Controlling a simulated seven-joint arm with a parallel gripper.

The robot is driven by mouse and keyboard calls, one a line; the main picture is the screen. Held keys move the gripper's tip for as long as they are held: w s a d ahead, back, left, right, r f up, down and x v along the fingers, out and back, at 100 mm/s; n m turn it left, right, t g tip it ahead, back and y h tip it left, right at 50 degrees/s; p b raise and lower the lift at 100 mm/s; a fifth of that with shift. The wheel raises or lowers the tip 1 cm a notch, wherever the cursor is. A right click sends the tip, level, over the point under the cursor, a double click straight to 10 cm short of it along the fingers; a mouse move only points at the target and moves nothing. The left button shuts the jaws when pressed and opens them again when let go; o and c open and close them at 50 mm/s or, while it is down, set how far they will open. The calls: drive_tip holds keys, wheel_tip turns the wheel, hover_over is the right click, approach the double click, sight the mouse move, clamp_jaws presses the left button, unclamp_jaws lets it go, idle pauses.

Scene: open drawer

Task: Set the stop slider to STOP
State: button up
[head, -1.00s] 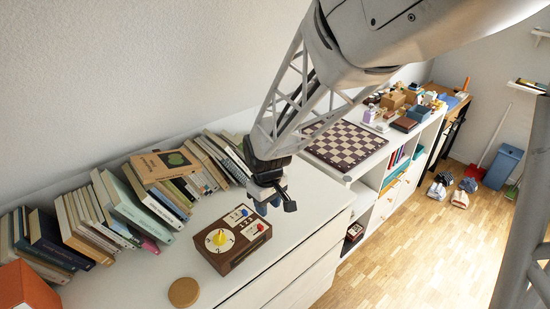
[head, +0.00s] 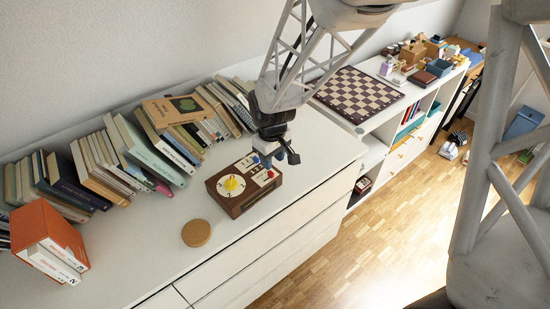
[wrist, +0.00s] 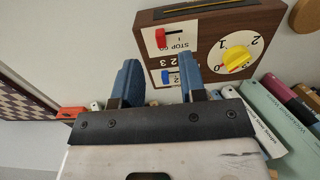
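The brown wooden control box (head: 240,207) stands on the white cabinet top, with white panels facing up. In the wrist view it is at the top, its lettering upside down. The red slider knob (wrist: 160,38) sits at the left end of its slot by the STOP and GO lettering; which word it is beside is too small to tell. A blue slider knob (wrist: 170,77) and a yellow dial knob (wrist: 236,57) are on the same face. My gripper (wrist: 161,75) is open, its blue fingers apart and empty. In the head view it hangs over the box's far right corner.
Leaning books (head: 150,150) line the wall behind the box. A round cork disc (head: 196,233) and an orange box file (head: 45,235) are to the left. A chessboard (head: 358,94) lies to the right. The cabinet top in front of the box is clear.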

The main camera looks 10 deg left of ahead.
sight(272, 174)
drive_tip(key=shift+f, duration=3.1)
drive_tip(key=shift+c, duration=0.3)
clamp_jaws()
